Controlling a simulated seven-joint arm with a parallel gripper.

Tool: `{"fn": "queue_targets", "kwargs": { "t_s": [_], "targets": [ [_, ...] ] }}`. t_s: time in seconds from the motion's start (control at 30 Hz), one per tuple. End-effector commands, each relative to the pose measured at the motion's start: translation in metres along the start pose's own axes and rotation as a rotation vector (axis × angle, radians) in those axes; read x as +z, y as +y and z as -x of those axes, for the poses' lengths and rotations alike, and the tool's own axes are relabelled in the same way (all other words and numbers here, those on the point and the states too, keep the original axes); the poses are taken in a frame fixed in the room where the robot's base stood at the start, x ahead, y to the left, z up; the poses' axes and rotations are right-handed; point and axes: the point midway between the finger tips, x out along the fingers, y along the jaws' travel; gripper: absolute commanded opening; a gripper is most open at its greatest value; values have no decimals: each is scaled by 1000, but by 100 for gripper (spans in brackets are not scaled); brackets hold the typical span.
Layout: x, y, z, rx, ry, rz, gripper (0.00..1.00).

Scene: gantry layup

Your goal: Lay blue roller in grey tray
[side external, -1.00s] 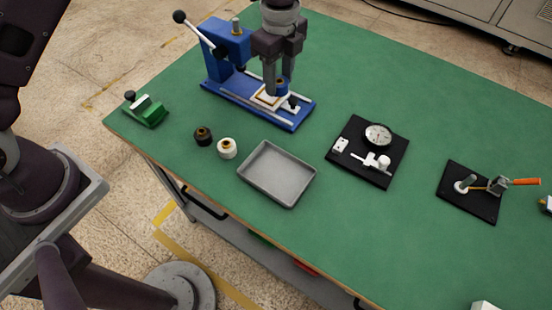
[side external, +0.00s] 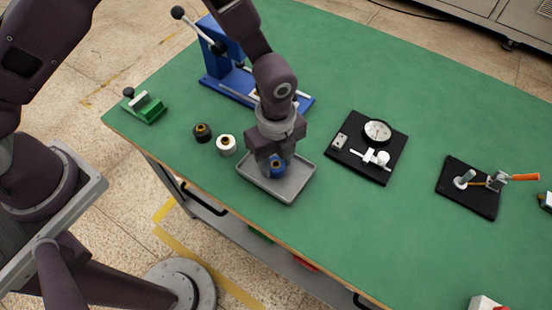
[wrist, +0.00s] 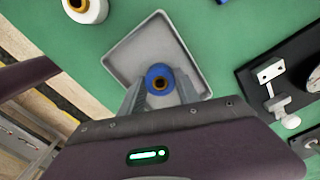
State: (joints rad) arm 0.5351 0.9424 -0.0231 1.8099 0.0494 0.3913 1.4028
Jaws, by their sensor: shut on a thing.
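The blue roller (side external: 277,166) has a brown-gold core and is held between the fingers of my gripper (side external: 270,160). It also shows in the wrist view (wrist: 160,79), end-on between the two fingertips. The grey tray (side external: 294,190) is a shallow rectangular pan on the green table, and it also shows in the wrist view (wrist: 128,58). My gripper is shut on the roller over the tray's inside. I cannot tell whether the roller touches the tray floor. My gripper and the roller hide part of the tray.
A white roller (side external: 226,144) and a black roller (side external: 202,132) stand left of the tray. A black plate with a dial gauge (side external: 377,132) lies to the right. A blue press (side external: 226,75) stands behind. A green fixture (side external: 145,106) is at far left.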

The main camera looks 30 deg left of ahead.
Motion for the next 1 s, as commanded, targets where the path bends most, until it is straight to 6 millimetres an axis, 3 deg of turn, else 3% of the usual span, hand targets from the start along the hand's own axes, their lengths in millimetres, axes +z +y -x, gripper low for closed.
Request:
{"fn": "queue_targets", "kwargs": {
  "t_s": [0.27, 0.3, 0.4, 0.73, 1.0],
  "targets": [
    [0, -1, -2, -1, 0, 1, 0],
    [0, -1, -1, -2, 0, 1, 47],
    [0, -1, -1, -2, 0, 1, 61],
    [0, -1, 5, -4, 1, 1, 61],
    [0, -2, 73, -9, 2, 2, 61]
  ]
}}
